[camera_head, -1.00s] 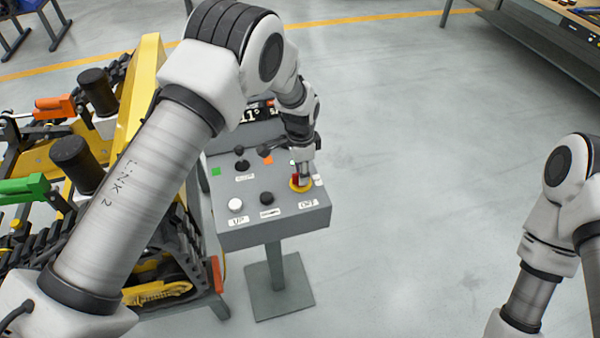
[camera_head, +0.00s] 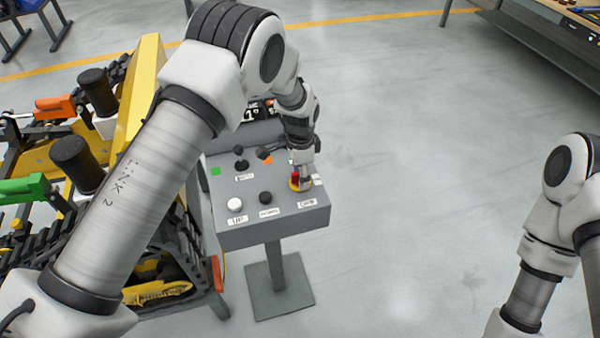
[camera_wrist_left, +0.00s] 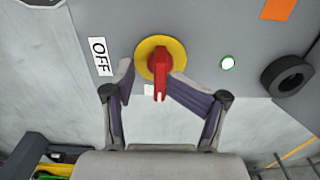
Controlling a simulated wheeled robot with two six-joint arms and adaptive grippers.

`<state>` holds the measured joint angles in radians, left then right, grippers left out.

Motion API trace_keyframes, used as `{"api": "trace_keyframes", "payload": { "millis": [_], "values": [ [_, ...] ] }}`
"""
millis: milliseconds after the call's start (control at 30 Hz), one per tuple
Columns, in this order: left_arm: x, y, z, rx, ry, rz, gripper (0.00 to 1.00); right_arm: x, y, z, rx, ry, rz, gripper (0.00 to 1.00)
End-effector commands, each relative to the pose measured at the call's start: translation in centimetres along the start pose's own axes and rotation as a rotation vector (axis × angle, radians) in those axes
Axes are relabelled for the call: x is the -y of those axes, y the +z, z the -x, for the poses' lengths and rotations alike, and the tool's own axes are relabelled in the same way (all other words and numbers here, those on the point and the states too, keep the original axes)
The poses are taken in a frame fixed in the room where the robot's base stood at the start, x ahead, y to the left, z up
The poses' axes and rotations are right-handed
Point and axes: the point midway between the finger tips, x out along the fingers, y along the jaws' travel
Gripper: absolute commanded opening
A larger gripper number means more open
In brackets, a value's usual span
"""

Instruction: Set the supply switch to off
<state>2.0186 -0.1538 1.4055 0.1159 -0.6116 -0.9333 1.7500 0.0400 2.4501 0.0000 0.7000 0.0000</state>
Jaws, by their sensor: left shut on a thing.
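The supply switch (camera_wrist_left: 159,72) is a red rotary handle on a yellow round plate, on the grey console's top. In the left wrist view its handle points down the picture, and the OFF label (camera_wrist_left: 99,57) is to its left. A small white label below the plate is partly hidden. In the head view the red and yellow switch (camera_head: 295,184) shows at the console's right side. My left gripper (camera_wrist_left: 158,90) is shut on the red handle, one finger on each side. My right arm (camera_head: 545,235) is at the right edge; its gripper is out of view.
The grey console (camera_head: 240,236) stands on a post and carries a white button (camera_head: 235,204), black knobs (camera_head: 265,198) and a small display at the back. A yellow tracked carrier (camera_head: 143,85) stands close at its left. Floor to the right is clear.

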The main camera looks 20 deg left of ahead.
Motion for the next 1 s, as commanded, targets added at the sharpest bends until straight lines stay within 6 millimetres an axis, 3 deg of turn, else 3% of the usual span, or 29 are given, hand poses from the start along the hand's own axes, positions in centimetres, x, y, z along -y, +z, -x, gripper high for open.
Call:
{"api": "trace_keyframes", "payload": {
  "millis": [467,1000],
  "values": [
    [-0.3,0.2,0.0,0.008,0.011,0.0,0.38,0.0,0.0,0.2,0.0,0.0,0.0,0.4],
    [-0.1,0.1,4.8,0.003,0.003,0.0,0.38,0.0,0.0,3.6,0.0,0.0,0.0,0.4]
  ]
}}
